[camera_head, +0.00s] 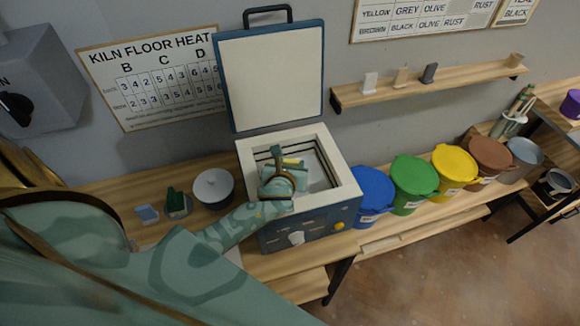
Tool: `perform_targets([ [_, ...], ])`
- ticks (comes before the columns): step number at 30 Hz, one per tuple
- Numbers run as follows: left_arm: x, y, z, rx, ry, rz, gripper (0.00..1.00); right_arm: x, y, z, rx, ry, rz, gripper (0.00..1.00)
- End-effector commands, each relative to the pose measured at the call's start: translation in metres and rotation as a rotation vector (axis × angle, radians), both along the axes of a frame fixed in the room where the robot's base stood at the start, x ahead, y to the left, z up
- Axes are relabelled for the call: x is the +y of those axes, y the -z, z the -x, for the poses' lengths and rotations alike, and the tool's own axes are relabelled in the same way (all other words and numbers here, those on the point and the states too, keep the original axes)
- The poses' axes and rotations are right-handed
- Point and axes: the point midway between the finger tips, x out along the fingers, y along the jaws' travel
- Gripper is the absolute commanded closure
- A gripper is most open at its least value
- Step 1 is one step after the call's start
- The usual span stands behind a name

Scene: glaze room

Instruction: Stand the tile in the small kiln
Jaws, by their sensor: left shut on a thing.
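The small kiln (346,190) stands on the bench with its lid (271,75) raised upright behind it, so its pale inner chamber is open from above. My left gripper (284,175) is over and partly inside the kiln's opening, towards its left side, pointing down. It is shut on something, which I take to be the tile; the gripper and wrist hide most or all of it. I cannot tell whether it touches the kiln floor. My right gripper is not in view.
Blue (372,192), green (413,179), yellow (453,168) and brown (490,156) lidded buckets stand right of the kiln. A white-lidded pot (213,187) and small blue-grey piece (147,214) are to its left. A wall shelf (430,83) holds small pieces.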

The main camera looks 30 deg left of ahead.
Motion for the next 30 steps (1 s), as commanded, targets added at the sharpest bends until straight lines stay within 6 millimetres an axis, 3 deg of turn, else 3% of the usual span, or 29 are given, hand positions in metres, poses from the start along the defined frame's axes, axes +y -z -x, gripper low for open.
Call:
perform_targets([
  [11,0.0,0.004,0.0,-0.001,0.0,0.0,0.93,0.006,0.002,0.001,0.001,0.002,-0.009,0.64],
  [12,0.0,0.004,0.0,-0.001,0.0,0.0,0.44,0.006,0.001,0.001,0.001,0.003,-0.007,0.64],
  [14,0.0,0.003,0.0,-0.001,0.0,0.0,0.33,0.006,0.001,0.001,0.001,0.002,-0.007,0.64],
  [23,0.0,0.0,0.0,-0.001,0.0,0.001,0.33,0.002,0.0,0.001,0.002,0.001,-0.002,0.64],
  [30,-0.014,-0.019,0.034,0.0,0.002,0.003,0.33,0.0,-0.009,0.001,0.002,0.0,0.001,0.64],
])
